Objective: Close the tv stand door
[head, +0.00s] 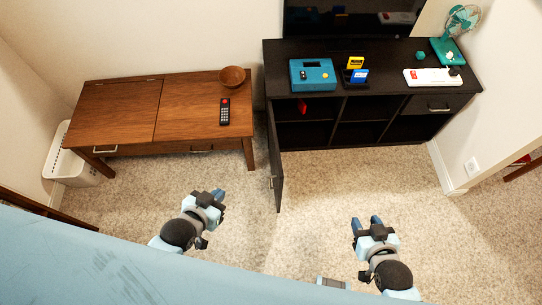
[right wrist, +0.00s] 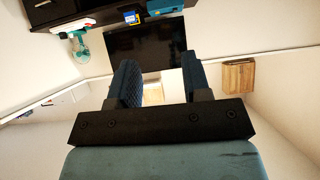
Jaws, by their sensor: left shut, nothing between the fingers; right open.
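The black tv stand (head: 340,103) stands against the back wall at the upper right in the head view. Its door (head: 274,165) is swung open at the stand's left end and points toward me, with a small handle (head: 271,183) on its left face. My left gripper (head: 218,195) is shut and empty over the carpet, left of the door and apart from it. My right gripper (head: 367,222) is open and empty over the carpet, in front of the stand and right of the door. Its spread fingers also show in the right wrist view (right wrist: 160,85).
A wooden desk (head: 185,105) with a bowl (head: 232,77) and a remote (head: 225,111) stands left of the door. A blue box (head: 312,75), a white power strip (head: 432,77) and a green fan (head: 447,48) sit on the stand. Carpet (head: 320,190) before it is clear.

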